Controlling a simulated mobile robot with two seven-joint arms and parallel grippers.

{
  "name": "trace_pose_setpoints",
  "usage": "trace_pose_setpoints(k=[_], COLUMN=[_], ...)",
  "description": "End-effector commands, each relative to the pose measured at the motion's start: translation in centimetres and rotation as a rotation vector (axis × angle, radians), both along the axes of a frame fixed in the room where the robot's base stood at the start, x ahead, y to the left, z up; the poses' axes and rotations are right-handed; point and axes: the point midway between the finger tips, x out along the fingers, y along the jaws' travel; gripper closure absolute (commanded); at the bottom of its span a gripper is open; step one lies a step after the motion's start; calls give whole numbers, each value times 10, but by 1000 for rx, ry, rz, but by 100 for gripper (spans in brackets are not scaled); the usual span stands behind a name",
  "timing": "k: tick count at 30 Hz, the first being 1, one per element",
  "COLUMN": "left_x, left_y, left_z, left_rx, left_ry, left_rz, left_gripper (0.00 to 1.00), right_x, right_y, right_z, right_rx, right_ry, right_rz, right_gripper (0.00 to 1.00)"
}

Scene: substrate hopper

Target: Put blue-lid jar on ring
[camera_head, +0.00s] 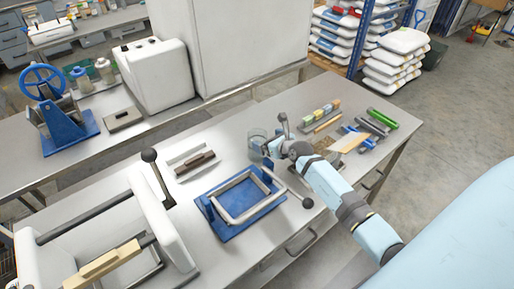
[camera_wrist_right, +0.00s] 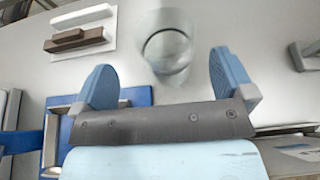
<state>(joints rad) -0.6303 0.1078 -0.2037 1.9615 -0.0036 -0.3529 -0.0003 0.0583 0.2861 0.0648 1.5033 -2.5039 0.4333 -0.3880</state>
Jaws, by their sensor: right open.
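A small jar with a bluish lid (camera_head: 80,79) stands on the back bench at the left in the head view, beside a jar with a pale lid (camera_head: 104,71). A clear glass vessel (camera_head: 257,141) stands on the front bench. It also shows in the right wrist view (camera_wrist_right: 167,50), beyond the fingers. My right gripper (camera_head: 268,148) is close to this vessel, and its two blue fingers (camera_wrist_right: 165,80) are spread apart with nothing between them. I cannot make out for certain which thing is the ring. My left gripper is in neither view.
A blue tray with a metal frame (camera_head: 226,232) and a black-knobbed lever (camera_head: 158,176) stand left of my right arm. A white holder with brown bars (camera_head: 190,163) lies behind the tray. Several small blocks (camera_head: 320,115) and tools lie to the right.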

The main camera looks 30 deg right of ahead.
Motion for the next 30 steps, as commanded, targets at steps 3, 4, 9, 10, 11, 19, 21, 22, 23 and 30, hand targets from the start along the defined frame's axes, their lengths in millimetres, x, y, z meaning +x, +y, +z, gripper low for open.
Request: trace_pose_setpoints(k=[3,4,9,10,11,19,21,22,23,30], left_x=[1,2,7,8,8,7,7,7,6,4], left_y=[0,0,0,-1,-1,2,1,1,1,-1], left_z=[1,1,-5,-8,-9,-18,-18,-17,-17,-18], left_rx=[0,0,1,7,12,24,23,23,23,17], left_ry=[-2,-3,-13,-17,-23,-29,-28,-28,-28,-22], left_rz=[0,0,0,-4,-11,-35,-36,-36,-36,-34], left_gripper=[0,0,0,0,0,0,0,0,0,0], right_x=[7,9,29,35,39,56,56,56,56,55], right_y=[0,0,-2,-2,-3,0,0,0,0,0], right_z=[-3,-4,-16,-18,-21,-25,-24,-24,-24,-23], right_rx=[0,0,-1,-1,-1,0,0,0,0,0], right_ry=[0,1,-1,-2,-1,0,0,0,0,0], right_rz=[0,0,-1,-1,-1,-1,-1,-1,0,0], right_gripper=[0,0,0,0,0,0,0,0,0,39])
